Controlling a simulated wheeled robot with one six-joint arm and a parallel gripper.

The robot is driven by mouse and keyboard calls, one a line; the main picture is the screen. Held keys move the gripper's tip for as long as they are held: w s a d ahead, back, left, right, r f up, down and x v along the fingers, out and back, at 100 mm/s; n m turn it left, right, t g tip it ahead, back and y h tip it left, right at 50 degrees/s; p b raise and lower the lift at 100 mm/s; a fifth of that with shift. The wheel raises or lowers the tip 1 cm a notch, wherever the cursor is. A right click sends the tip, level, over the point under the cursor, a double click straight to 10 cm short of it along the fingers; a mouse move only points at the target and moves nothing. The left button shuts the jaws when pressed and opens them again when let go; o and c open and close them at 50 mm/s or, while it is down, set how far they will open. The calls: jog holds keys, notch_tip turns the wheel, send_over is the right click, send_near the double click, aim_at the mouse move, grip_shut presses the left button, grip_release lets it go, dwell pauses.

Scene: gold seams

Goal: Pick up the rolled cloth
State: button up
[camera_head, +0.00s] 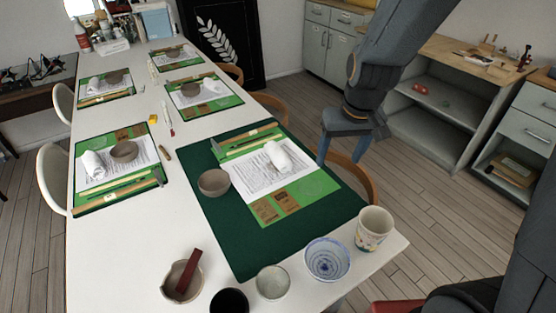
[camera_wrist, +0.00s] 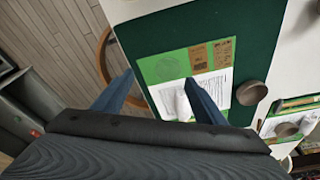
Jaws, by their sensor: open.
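A rolled white cloth (camera_head: 277,156) lies on a printed sheet on the nearest dark green mat (camera_head: 234,235). In the wrist view the cloth (camera_wrist: 182,104) shows between my finger tips, close to the right finger, which partly overlaps it. My gripper (camera_head: 341,155) is open and empty, above and to the right of the cloth in the head view, apart from it. Its two blue fingers (camera_wrist: 159,78) point towards the table. Similar rolled white cloths lie at the other places, such as the left one (camera_head: 94,164).
A grey-brown bowl (camera_head: 214,183) stands left of the cloth, and wooden tools (camera_head: 245,142) lie behind it. A patterned cup (camera_head: 374,229), a blue-white bowl (camera_head: 327,259) and other vessels line the front edge. A chair (camera_head: 357,177) stands at the right edge.

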aim_at(279, 153)
jog(key=w+a+f+n+b, duration=0.1)
jog(key=w+a+f, duration=0.2)
jog(key=w, duration=0.3)
jog(key=w+a+f+n+t+b, duration=0.1)
jog(key=w+a+f, duration=0.3)
jog(key=w+a, duration=0.2)
jog(key=w+a+f+n+y+b, duration=0.1)
jog(key=w+a+f+b, duration=0.1)
jog(key=w+a, duration=0.3)
jog(key=shift+w+f, duration=0.5)
jog(key=shift+f, duration=0.35)
jog(key=shift+a+p+x, duration=0.1)
jog(key=shift+p+x, duration=0.25)
jog(key=shift+x, duration=1.5)
jog(key=shift+a+p+x, duration=0.15)
jog(key=shift+p+x, duration=0.2)
jog(key=shift+x, duration=1.5)
jog(key=shift+t, duration=0.3)
jog(key=shift+c, duration=0.4)
jog(key=c, duration=1)
